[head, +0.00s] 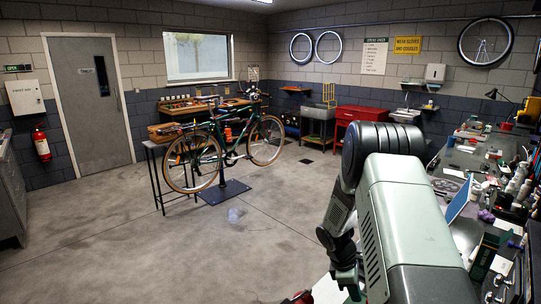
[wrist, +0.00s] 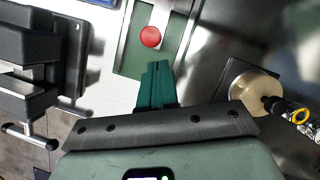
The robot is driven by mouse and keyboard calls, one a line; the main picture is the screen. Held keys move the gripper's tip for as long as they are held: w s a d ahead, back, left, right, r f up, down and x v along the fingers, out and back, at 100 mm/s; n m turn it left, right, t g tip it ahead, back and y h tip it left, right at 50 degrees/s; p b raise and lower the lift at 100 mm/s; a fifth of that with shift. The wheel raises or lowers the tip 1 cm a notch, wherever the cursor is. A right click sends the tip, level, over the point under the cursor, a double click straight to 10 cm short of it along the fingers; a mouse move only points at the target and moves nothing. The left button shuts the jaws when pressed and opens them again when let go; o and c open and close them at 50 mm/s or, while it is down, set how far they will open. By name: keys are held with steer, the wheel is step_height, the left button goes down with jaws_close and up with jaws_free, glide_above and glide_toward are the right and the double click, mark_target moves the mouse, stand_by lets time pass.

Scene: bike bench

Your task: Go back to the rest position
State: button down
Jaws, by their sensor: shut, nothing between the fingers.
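My gripper (wrist: 157,66) shows in the wrist view with its two green fingers pressed together and nothing between them. The fingers point toward a red round piece (wrist: 150,37) on a green-edged panel, and they look apart from it. In the head view my arm fills the right foreground, bent downward, and hides part of the bench; I cannot clearly make out the fingertips there.
In the wrist view, a dark vise-like block with a metal bar (wrist: 28,138) is at left and a pale round disc (wrist: 256,92) at right. The cluttered workbench (head: 452,158) runs along the right. A bicycle (head: 222,150) stands on a repair stand; the floor (head: 120,235) is open.

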steer(key=shift+s+d, duration=0.2)
steer(key=shift+d, duration=0.3)
steer(key=shift+s+d, duration=0.15)
steer(key=shift+d, duration=0.35)
steer(key=w+a, duration=0.1)
steer(key=a, duration=0.1)
steer(key=w+a, duration=0.4)
steer(key=a, duration=0.1)
steer(key=a+v, duration=0.1)
steer(key=v, duration=0.9)
steer(key=s+d+m+y, duration=0.1)
steer(key=d+m, duration=0.4)
steer(key=m, duration=0.7)
steer(key=s+d+m+t+y, duration=0.1)
steer(key=d+m, duration=0.5)
steer(key=m, duration=0.6)
steer(key=shift+s+r+m+y, duration=0.35)
steer(key=shift+s+y, duration=0.25)
steer(key=shift+y, duration=0.5)
